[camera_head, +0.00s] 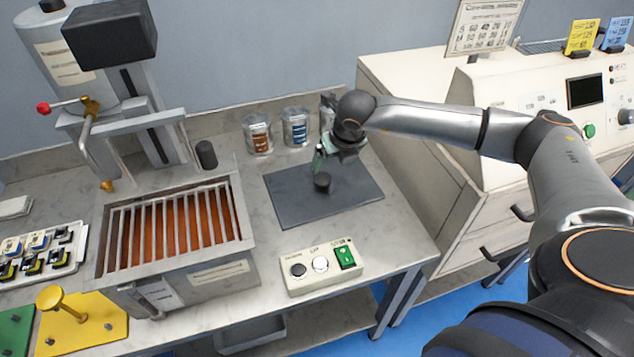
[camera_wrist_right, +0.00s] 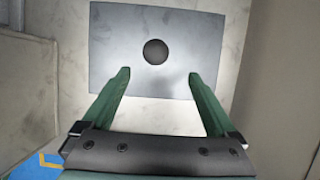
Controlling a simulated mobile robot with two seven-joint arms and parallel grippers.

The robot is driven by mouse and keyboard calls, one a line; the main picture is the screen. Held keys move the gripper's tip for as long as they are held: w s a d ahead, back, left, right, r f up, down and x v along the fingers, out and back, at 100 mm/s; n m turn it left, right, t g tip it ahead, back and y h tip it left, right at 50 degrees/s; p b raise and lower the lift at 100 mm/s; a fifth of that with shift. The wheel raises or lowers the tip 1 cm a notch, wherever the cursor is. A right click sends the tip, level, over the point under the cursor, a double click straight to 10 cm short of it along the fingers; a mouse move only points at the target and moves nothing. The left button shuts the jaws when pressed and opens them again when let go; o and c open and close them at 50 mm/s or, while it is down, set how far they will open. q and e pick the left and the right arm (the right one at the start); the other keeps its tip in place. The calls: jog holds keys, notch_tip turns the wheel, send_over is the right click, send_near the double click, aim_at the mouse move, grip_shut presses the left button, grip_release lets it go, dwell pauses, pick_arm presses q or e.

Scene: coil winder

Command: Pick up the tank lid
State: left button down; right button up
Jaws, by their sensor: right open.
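The tank lid (camera_head: 292,206) is a flat dark grey rectangular plate with a round black knob (camera_head: 322,182) in its middle. It lies flat on the bench, right of the tank (camera_head: 222,285). In the right wrist view the lid (camera_wrist_right: 115,50) is ahead of the fingers, with its knob (camera_wrist_right: 155,51) just beyond and between the fingertips. My right gripper (camera_head: 319,160) is above the lid, near the knob, with its green fingers. In the wrist view the right gripper (camera_wrist_right: 159,75) is open, with nothing between its fingers. My left gripper is not in view.
Two glass jars (camera_head: 257,134) (camera_head: 296,127) stand behind the lid. A control box (camera_head: 321,266) with buttons sits in front. The tank holds orange-brown liquid under slats. A cream cabinet (camera_head: 470,200) stands to the right. Bare bench surrounds the lid.

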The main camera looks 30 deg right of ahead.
send_over(323, 178)
jog(key=s, duration=0.3)
notch_tip(323, 178, down, 5)
jog(key=shift+w, duration=0.15)
jog(key=shift+a+x, duration=0.2)
jog(key=shift+x, duration=2.4)
jog(key=shift+w+a+r, duration=0.1)
jog(key=shift+w, duration=0.05)
grip_shut()
jog(key=shift+w+r, duration=0.1)
